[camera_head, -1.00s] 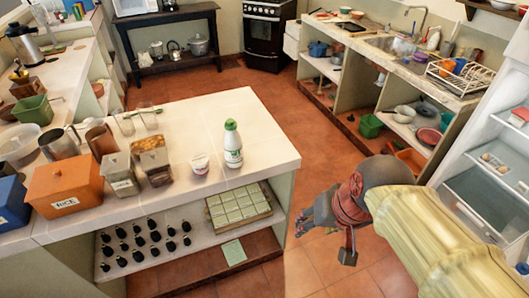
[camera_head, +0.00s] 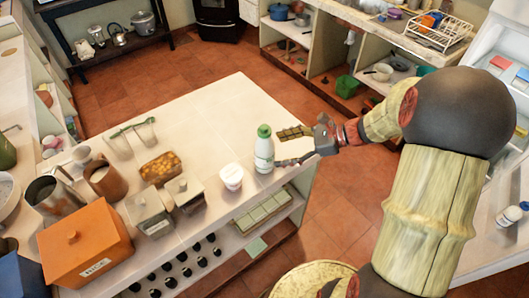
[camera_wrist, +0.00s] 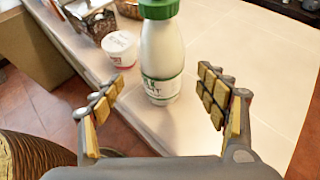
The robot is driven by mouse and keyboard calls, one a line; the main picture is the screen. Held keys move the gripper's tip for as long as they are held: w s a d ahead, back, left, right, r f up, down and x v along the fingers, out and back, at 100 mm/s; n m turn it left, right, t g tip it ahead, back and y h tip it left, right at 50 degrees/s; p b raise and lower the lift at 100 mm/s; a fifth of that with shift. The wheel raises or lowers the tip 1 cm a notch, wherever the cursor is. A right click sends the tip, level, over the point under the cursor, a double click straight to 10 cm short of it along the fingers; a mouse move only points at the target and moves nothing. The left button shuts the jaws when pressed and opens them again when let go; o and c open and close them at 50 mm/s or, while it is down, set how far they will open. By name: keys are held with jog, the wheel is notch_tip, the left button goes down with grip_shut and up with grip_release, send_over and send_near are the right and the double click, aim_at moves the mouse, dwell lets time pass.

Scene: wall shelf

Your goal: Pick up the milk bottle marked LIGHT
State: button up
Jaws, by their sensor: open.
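The milk bottle (camera_head: 264,153) is white with a green cap and stands upright near the counter's right end. In the wrist view the bottle (camera_wrist: 162,55) shows a green-edged label; only part of its lettering is legible. My gripper (camera_head: 290,147) is at the bottle's right side, level with it. In the wrist view my gripper (camera_wrist: 163,98) is open, with a gold-padded finger on each side and the bottle ahead between them. I cannot tell whether either finger touches it.
A white cup (camera_head: 231,176) stands just left of the bottle. Shelves with small dark items lie below the counter's front edge. The counter behind the bottle is clear.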

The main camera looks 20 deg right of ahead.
aim_at(265, 152)
jog(key=b+x, duration=0.2)
jog(key=x, duration=0.4)
jog(key=shift+w+a+f, duration=0.1)
jog(key=shift+w+a, duration=0.1)
jog(key=shift+w, duration=0.1)
jog(key=shift+c, duration=0.8)
jog(key=c, duration=1.5)
jog(key=shift+c, duration=0.6)
